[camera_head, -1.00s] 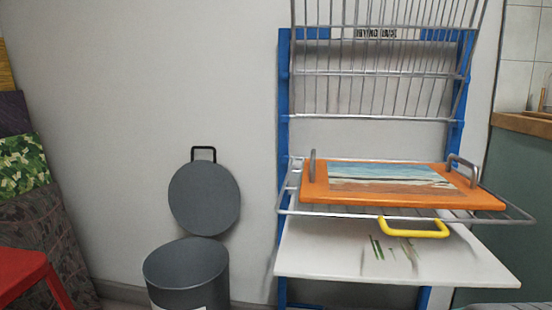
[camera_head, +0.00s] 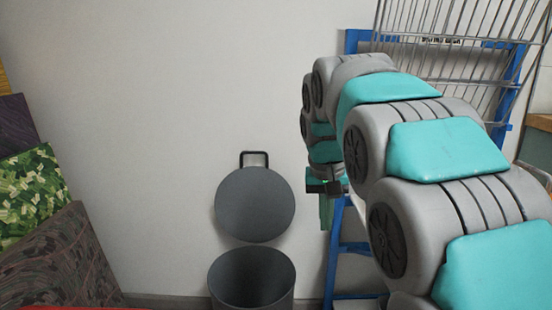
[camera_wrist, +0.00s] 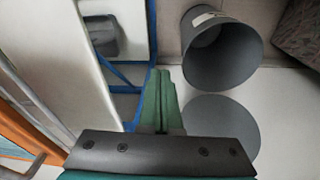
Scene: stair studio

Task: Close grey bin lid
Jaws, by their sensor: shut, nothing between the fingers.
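The grey bin (camera_head: 252,284) stands on the floor against the wall, its top open and its inside dark. Its round grey lid (camera_head: 255,206) is raised upright behind the opening, with a black loop handle (camera_head: 254,158) at its top. In the wrist view the bin (camera_wrist: 222,55) is at the upper right and the lid (camera_wrist: 222,118) is below it, partly hidden by my gripper's body. My gripper (camera_wrist: 160,76) has its green fingers together and empty. In the head view my gripper (camera_head: 326,212) hangs to the right of the lid, apart from it.
A blue drying rack (camera_head: 350,250) stands right of the bin, close behind my arm. Patterned panels (camera_head: 55,255) lean at the left. The wall and space left of the bin are clear. A dark grey container (camera_wrist: 101,36) shows beyond the rack in the wrist view.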

